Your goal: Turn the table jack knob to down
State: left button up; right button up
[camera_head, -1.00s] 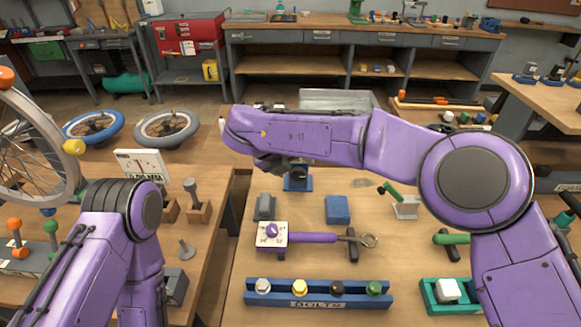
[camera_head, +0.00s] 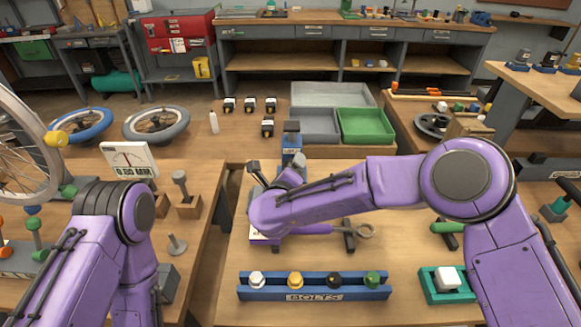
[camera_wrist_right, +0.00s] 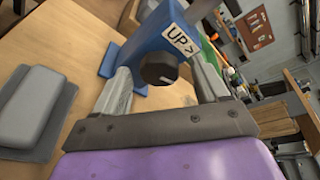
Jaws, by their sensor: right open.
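The table jack is blue and stands on the wooden table in the head view (camera_head: 292,140). In the right wrist view its blue body (camera_wrist_right: 150,35) carries a white "UP>" label (camera_wrist_right: 180,39) and a round black knob (camera_wrist_right: 159,69) with a light mark. My right gripper (camera_head: 277,172) is beside the jack, partly hidden by my forearm. In the wrist view its two fingers are spread, one on each side of the knob, with nothing gripped. I cannot tell whether they touch the knob. My left arm is at the left; its gripper is out of sight.
A grey block (camera_wrist_right: 40,97) lies on the table beside the jack. Grey and green trays (camera_head: 365,125) are behind the jack.

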jog(key=shift+w, duration=0.25)
jog(key=c, duration=1.1)
jog(key=shift+o, duration=0.2)
jog(key=shift+f+n+h, duration=0.1)
jog(key=shift+n+h, duration=0.3)
jog(key=shift+n, duration=0.8)
jog(key=o, duration=1.1)
jog(key=shift+c, duration=0.2)
